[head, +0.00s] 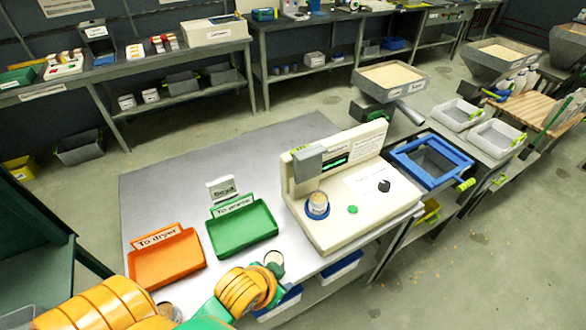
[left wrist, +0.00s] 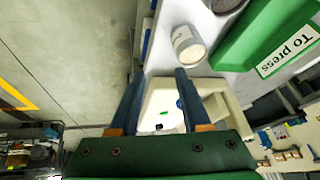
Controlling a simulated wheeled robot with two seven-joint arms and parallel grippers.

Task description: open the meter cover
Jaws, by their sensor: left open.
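The cream meter (head: 345,190) stands on the grey table, with a lit green display, a black knob and a green button. A grey block (head: 308,162) sits at its upper left, above and behind a blue seat (head: 317,213) holding a sample cup (head: 318,199). I take this block for the cover; I cannot tell its exact angle. My left gripper (head: 275,268) is near the table's front edge, left of and below the meter, its fingers largely hidden there. In the left wrist view the gripper (left wrist: 158,100) is open and empty, with the meter (left wrist: 165,95) beyond its fingers.
A white cup (left wrist: 188,47) stands close to one fingertip. The green "To press" tray (head: 243,230) and orange "To dryer" tray (head: 166,258) lie left of the meter. A blue frame (head: 432,160) stands to its right. The table's back left is clear.

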